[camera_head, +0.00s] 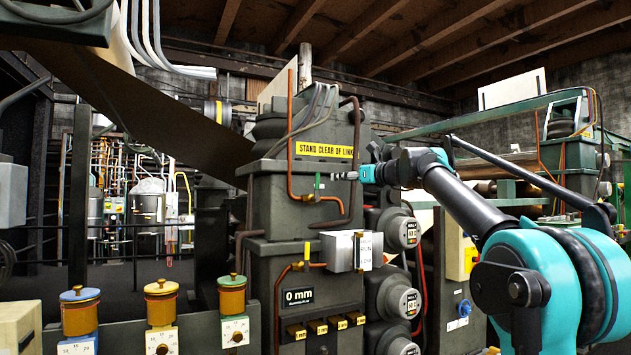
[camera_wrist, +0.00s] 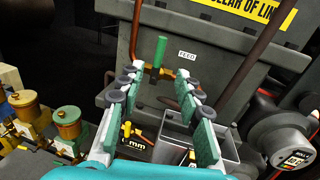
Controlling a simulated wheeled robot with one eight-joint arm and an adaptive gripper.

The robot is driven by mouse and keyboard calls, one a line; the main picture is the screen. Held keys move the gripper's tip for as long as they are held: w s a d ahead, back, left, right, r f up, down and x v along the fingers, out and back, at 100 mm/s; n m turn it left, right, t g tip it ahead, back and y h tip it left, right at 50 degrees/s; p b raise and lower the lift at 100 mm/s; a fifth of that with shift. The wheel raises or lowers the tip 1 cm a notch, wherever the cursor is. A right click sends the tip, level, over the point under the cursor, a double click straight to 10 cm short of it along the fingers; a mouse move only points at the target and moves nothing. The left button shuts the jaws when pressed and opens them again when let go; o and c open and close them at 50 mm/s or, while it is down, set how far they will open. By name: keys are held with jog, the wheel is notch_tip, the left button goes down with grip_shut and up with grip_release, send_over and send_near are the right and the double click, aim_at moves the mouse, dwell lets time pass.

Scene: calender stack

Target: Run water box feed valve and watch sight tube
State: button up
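The feed valve has an upright green handle (camera_wrist: 160,51) on copper pipe, left of a small white label that seems to read FEED. The handle also shows in the head view (camera_head: 317,183), on the front of the dark machine housing. My gripper (camera_wrist: 158,75) is open and empty, its two padded fingers apart, with the green handle beyond and between the tips. In the head view my gripper (camera_head: 340,176) points left, close to the handle's right; contact is not visible. A grey metal box (camera_head: 340,251), likely the water box, is mounted below. I cannot pick out a sight tube with certainty.
A lower valve with a yellow handle (camera_head: 307,250) stands left of the metal box. A copper pipe (camera_head: 290,140) rises beside the handle, and a darker pipe (camera_head: 354,150) curves at right. Round gauge units (camera_head: 403,231) project below my arm. Brass-topped cups (camera_head: 161,301) stand front left.

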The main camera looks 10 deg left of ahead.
aim_at(318, 179)
jog(key=x, duration=1.3)
jog(key=shift+w+a, duration=0.2)
jog(key=shift+c, duration=0.5)
grip_shut()
